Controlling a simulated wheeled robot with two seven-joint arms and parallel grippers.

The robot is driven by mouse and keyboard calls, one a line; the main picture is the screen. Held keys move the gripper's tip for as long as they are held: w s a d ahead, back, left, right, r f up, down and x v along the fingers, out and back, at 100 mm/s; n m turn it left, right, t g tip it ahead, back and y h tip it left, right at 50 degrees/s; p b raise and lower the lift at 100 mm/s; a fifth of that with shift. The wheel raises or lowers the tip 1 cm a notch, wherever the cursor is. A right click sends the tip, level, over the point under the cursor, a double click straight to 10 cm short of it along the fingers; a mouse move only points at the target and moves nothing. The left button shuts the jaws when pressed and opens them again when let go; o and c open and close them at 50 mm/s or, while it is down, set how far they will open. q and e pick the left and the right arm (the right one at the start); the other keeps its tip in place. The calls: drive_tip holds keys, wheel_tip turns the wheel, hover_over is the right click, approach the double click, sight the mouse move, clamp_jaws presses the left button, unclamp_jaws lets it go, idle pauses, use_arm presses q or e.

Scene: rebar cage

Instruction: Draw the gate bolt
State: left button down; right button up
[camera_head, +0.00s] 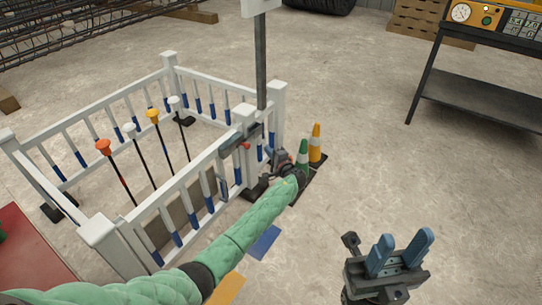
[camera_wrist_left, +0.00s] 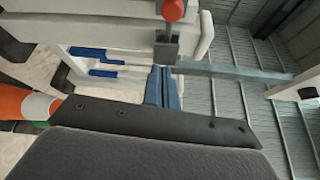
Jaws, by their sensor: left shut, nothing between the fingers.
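The white gate and fence (camera_head: 172,194) stand at left in the head view, with blue-banded bars. The bolt's red knob (camera_head: 246,146) sits by the gate post (camera_head: 244,116). In the left wrist view the red knob (camera_wrist_left: 173,10) tops a dark metal stem (camera_wrist_left: 167,47) against the white rails. My left gripper (camera_head: 268,151) is beside the post, to the right of the knob. Its blue fingers (camera_wrist_left: 162,86) are shut and empty, just below the stem in the wrist view; I cannot tell whether they touch it. My right gripper (camera_head: 400,251) is open and empty, low at right.
A grey signpost (camera_head: 261,65) rises behind the gate post. Rods with coloured caps (camera_head: 153,116) stand inside the fence. A dark cart (camera_head: 480,100) is at upper right. The middle floor is clear.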

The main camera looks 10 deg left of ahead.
use_arm(q)
drive_tip(key=b+x, duration=0.1)
drive_tip(key=x, duration=0.5)
drive_tip(key=shift+w+a, duration=0.1)
drive_tip(key=shift+a, duration=0.2)
drive_tip(key=s, duration=0.1)
drive_tip(key=s+a, duration=0.1)
drive_tip(key=s, duration=0.1)
drive_tip(key=shift+s+a+r, duration=0.2)
drive_tip(key=shift+a+r, duration=0.05)
